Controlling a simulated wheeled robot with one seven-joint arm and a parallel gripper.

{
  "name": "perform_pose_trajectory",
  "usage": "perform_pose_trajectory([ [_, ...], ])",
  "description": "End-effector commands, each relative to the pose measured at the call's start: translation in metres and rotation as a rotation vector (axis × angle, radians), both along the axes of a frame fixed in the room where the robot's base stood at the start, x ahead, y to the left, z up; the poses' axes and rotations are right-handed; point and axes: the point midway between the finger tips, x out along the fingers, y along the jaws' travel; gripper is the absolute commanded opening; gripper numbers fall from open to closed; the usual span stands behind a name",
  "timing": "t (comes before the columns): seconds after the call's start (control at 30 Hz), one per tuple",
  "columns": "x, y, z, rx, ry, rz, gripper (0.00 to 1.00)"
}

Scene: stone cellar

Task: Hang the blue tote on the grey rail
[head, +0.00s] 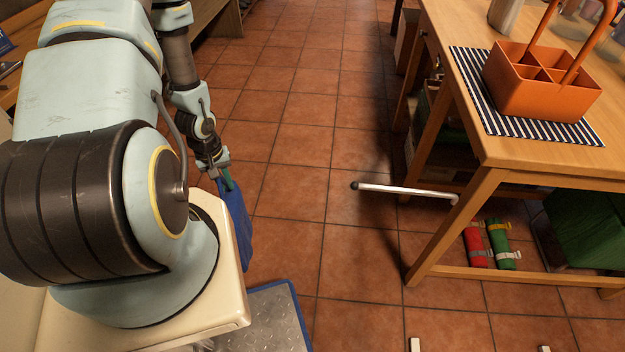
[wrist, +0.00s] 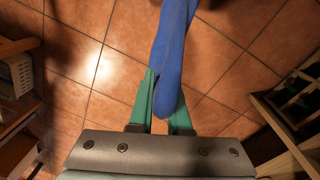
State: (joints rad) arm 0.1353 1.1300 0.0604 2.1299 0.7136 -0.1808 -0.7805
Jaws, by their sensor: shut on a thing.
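The blue tote (head: 237,225) hangs below my gripper (head: 222,180) in the head view, over the floor and partly hidden behind my own body. In the wrist view, the green fingers of my gripper (wrist: 164,98) are shut on a blue band of the tote (wrist: 174,50). The grey rail (head: 405,190) is a pale bar with a dark end cap. It sticks out to the left from the wooden table at the right, above the floor. Nothing hangs on it. The tote is well to the left of the rail, apart from it.
The wooden table (head: 510,172) carries an orange caddy (head: 545,95) on a striped mat (head: 474,90). Red (head: 475,245) and green (head: 502,243) rolls lie under it. A metal plate with blue edging (head: 265,320) lies at the bottom. The tiled floor between is clear.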

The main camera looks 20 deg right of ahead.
Motion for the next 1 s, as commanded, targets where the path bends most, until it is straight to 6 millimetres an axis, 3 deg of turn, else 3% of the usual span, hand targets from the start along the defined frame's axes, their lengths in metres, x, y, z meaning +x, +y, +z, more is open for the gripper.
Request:
perform_pose_trajectory([
  [0.33, 0.007, -0.107, 0.003, 0.006, -0.02, -0.088, 0.0],
  [0.6, -0.022, -0.195, 0.017, -0.001, -0.009, -0.171, 0.0],
  [0.8, -0.048, -0.236, 0.027, -0.008, 0.004, -0.216, 0.0],
  [1.0, -0.063, -0.254, 0.034, -0.01, 0.014, -0.237, 0.0],
])
